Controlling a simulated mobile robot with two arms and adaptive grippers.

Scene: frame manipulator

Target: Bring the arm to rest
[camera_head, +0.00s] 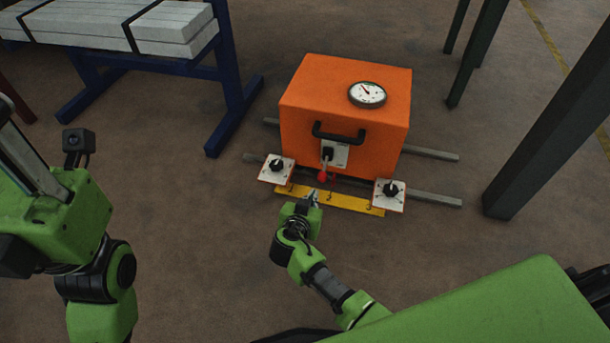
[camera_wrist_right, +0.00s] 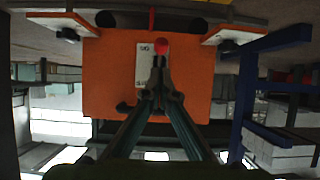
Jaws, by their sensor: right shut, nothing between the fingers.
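My right gripper (camera_head: 314,195) is in front of the orange box (camera_head: 305,97), just below and left of the red ball knob (camera_head: 323,176) of its lever. It is shut and empty. In the right wrist view, which is upside down, the shut fingertips (camera_wrist_right: 159,68) meet just under the red knob (camera_wrist_right: 162,46) in the picture; whether they touch it I cannot tell. My left arm (camera_head: 62,215) stands at the left edge, and its fingers do not show.
Two white plates with black knobs (camera_head: 277,167) (camera_head: 389,192) flank a yellow strip with hooks (camera_head: 338,202). The box has a black handle (camera_head: 339,133) and a gauge (camera_head: 367,94). A blue rack (camera_head: 232,85) stands left, a dark post (camera_head: 545,125) right. Floor (camera_head: 200,260) between my arms is clear.

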